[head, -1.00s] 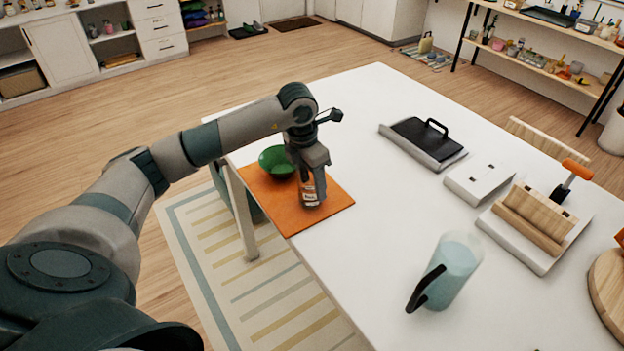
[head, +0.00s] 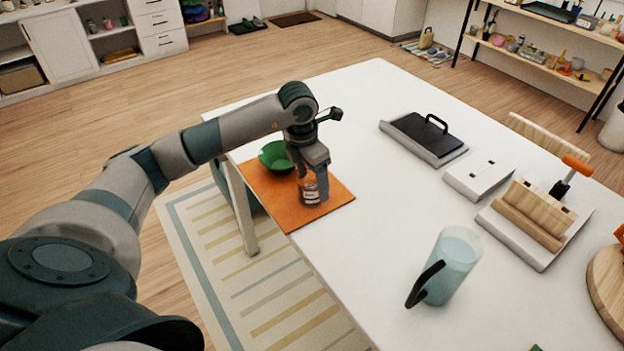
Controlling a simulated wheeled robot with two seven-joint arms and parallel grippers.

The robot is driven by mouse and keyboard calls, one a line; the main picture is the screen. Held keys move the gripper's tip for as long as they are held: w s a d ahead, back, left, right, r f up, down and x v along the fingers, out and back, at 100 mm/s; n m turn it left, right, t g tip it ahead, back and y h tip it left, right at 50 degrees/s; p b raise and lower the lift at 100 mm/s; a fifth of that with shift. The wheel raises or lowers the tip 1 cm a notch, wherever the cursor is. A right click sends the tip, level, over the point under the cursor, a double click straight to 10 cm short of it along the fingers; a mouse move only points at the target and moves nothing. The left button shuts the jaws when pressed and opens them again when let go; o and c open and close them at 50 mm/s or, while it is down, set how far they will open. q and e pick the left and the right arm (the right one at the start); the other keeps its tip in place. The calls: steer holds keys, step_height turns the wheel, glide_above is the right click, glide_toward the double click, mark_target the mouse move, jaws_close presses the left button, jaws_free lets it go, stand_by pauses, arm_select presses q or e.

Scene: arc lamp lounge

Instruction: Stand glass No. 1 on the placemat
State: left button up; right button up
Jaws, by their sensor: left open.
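Glass No. 1 (head: 309,195), a small brownish glass with a pale label, stands upright on the orange placemat (head: 268,203), near its right part. I cannot read the label clearly. My left gripper (head: 312,178) points down over the glass. Its jaws are open, with one finger in front of the glass's right side, hiding part of it. I cannot tell whether a finger still touches it. My right gripper is not in view.
A green bowl (head: 272,158) sits on the placemat behind my left gripper. A pale blue jug (head: 452,262) with a black handle, a black-topped tray (head: 425,135), a white block (head: 478,180) and a wooden rack (head: 533,215) stand on the white table (head: 370,190). The table's middle is clear.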

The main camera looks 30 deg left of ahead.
arm_select(q)
steer(key=shift+r, duration=0.2)
steer(key=shift+r+b, duration=0.3)
step_height(320, 180, up, 11)
steer(key=s+b, duration=0.1)
steer(key=b, duration=0.3)
steer(key=shift+s+a, duration=0.3)
steer(key=shift+s, duration=0.05)
